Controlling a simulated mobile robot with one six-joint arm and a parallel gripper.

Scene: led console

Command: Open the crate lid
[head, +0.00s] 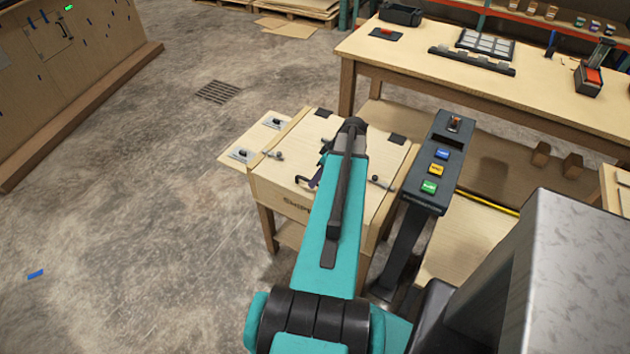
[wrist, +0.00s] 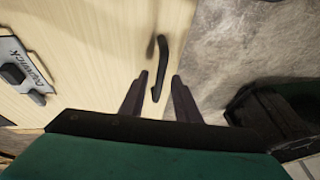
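The wooden crate (head: 292,200) stands on a wooden stand in the middle of the head view, with dark lettering on its front. Its pale lid (head: 312,137) lies flat and closed, with black hinges at the back corners and metal latches near the front. My arm covers much of the lid. A black handle (wrist: 163,62) shows against pale wood in the wrist view. My gripper (wrist: 159,76) is open, with its dark fingers on either side of the handle's near end. I cannot tell whether they touch it. My gripper is partly hidden behind the arm in the head view.
A dark console (head: 436,165) with blue, yellow and green buttons stands right of the crate. A side board (head: 252,140) with two knobbed plates sits at its left. A workbench (head: 465,85) with tools stands behind. The concrete floor at left is mostly clear.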

